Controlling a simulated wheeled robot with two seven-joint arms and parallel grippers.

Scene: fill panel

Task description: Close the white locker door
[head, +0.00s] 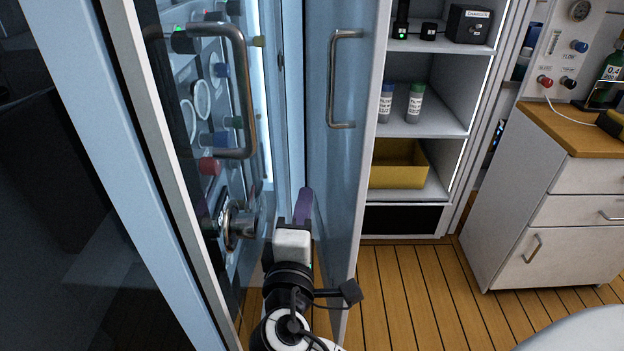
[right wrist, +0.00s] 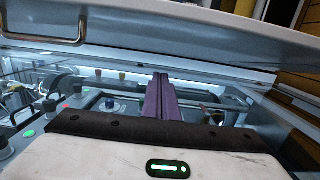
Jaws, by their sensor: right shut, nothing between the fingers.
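The white locker door (head: 348,170) stands swung open in the middle of the head view, its pale edge towards me and a metal bar handle (head: 333,80) on its left face. The open locker (head: 435,110) with shelves shows to its right. My right gripper (head: 303,203) is shut and empty, its purple fingers just left of the door's lower face. I cannot tell whether they touch it. In the right wrist view the shut fingers (right wrist: 160,97) point ahead, below a pale panel (right wrist: 180,35) that looks like the door. My left gripper is not in view.
A glass-fronted panel with a bar handle (head: 248,95) stands close on the left, with valves and knobs behind it. The locker holds two bottles, a yellow bin (head: 398,165) and small devices. A cabinet (head: 560,215) stands at right. Wooden floor (head: 420,280) is clear between.

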